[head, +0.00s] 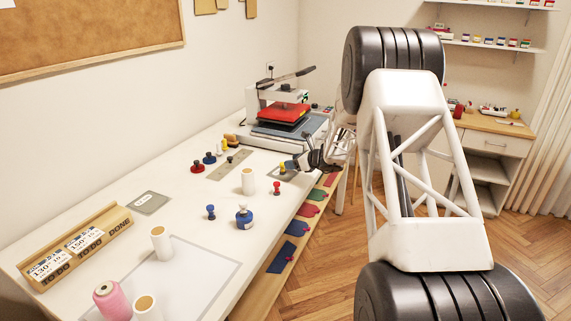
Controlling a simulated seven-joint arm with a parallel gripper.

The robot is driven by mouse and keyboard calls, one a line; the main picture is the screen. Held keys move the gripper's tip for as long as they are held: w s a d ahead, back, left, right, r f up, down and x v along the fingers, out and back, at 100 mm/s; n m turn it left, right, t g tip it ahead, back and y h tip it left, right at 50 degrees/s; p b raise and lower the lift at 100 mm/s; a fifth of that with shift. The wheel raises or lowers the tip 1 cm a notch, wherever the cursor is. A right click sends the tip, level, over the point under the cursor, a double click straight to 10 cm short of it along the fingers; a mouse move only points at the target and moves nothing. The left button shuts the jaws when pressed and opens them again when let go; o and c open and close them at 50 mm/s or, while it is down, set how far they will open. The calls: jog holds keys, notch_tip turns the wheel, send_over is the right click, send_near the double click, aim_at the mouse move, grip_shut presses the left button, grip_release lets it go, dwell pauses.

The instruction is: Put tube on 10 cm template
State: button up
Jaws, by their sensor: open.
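A small grey card with a white label (147,198) lies flat at the wall side of the white table; its text is too small to read surely, so I cannot tell if it is the 10 cm template. White upright cylinders with tan tops stand on the table: one in the middle (248,181), one nearer (160,243) and one at the front edge (147,309). I cannot tell which thing is the tube. My gripper (297,165) is open at the table's right edge, beside a small blue and yellow object (287,166) over a grey plate (282,175).
A heat press (287,115) with a red pad stands at the table's far end. Red and blue stamps (243,217) stand around the middle. A pink spool (111,300) and a wooden card rack (78,246) are at the near left. Coloured pads (287,255) lie on a lower shelf.

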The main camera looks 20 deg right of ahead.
jog(key=shift+v, duration=2.3)
jog(key=s+a+r+n+g, duration=0.2)
jog(key=s+a+r+n, duration=0.3)
jog(key=s+a, duration=0.3)
jog(key=s+a+r+n+g+h, duration=0.1)
jog(key=s+a+r+n+g, duration=0.1)
jog(key=s+a+r+n, duration=0.55)
jog(key=s+a+r+n+g, duration=0.25)
jog(key=s+a, duration=0.35)
jog(key=s, duration=0.5)
jog(key=s+a+n+g+h, duration=0.1)
jog(key=s+n, duration=0.5)
jog(key=s, duration=1)
jog(key=s+a+r+n+h, duration=0.1)
jog(key=s+a+n+h, duration=0.2)
jog(key=s, duration=1.4)
jog(key=n+h, duration=0.3)
jog(key=n, duration=0.1)
jog(key=shift+n+g, duration=0.3)
jog(key=shift+g, duration=0.05)
